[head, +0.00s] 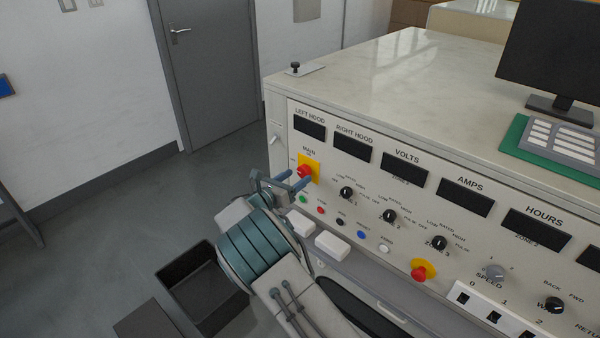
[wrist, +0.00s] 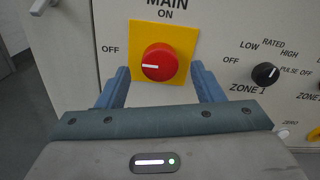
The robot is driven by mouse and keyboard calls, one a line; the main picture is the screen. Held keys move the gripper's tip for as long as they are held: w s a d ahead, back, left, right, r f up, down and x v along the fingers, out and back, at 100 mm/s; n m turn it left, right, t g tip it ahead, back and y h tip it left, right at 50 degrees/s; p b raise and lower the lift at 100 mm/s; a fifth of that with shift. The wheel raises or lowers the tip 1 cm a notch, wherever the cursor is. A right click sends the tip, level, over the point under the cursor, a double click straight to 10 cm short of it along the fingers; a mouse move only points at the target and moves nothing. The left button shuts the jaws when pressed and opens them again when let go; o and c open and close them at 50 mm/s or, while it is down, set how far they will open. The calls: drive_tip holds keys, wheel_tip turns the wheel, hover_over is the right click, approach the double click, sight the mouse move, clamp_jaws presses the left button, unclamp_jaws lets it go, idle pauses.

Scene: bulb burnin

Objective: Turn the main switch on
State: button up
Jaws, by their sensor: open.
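The main switch is a round red knob (wrist: 160,62) on a yellow plate (wrist: 188,38), under the word MAIN, with ON above it and OFF to its left. Its white pointer line lies level toward the left, at OFF. In the head view the red knob (head: 304,171) is at the left of the front panel, partly hidden by my gripper. My gripper (wrist: 160,78) is open, its two blue fingers below and to either side of the knob in the wrist view. It also shows in the head view (head: 290,184). I cannot tell whether a finger touches the knob or plate.
The panel (head: 400,170) carries black zone knobs, several small buttons and a red emergency button (head: 419,273) on yellow. White boxes (head: 332,246) sit on a ledge below. A black bin (head: 205,285) stands on the floor. A monitor (head: 550,50) is on the top.

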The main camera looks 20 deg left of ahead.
drive_tip(key=shift+x, duration=1.4)
drive_tip(key=c, duration=1)
